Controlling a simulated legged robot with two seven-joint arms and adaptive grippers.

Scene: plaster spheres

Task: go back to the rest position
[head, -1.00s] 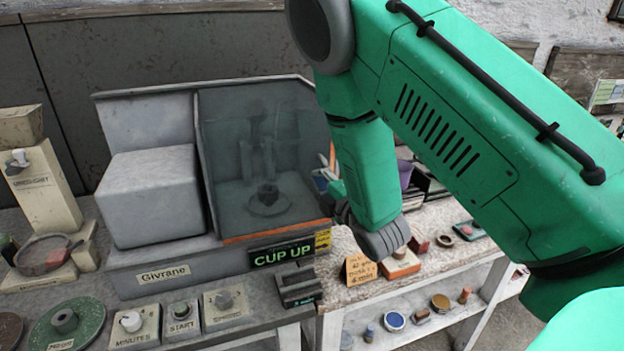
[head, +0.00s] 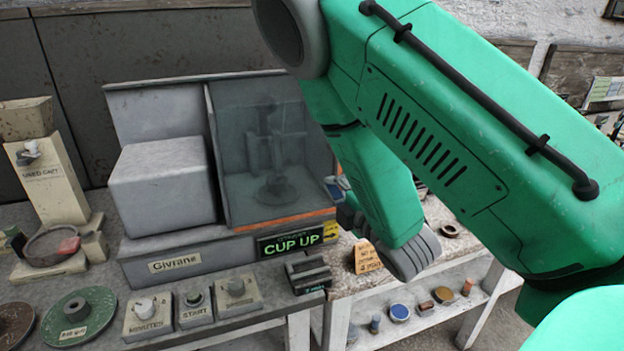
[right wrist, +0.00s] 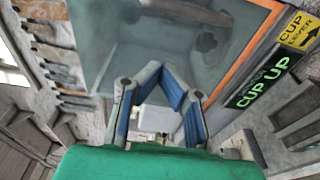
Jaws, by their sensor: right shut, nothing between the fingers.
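My right arm comes in from the right and crosses in front of the bench. Its gripper (head: 350,216) shows only partly behind the green forearm, beside the machine's right end. In the right wrist view its two blue-padded fingers (right wrist: 161,72) lean together and are shut, with nothing held. The clear window of the machine fills the picture beyond them. My left gripper is not in view.
The grey Givrane machine (head: 160,190) has a clear hood and a lit CUP UP display (head: 291,242). A used cast stand (head: 48,183) and control knobs (head: 145,307) are at left. A shelf (head: 440,319) holds several small jars at right.

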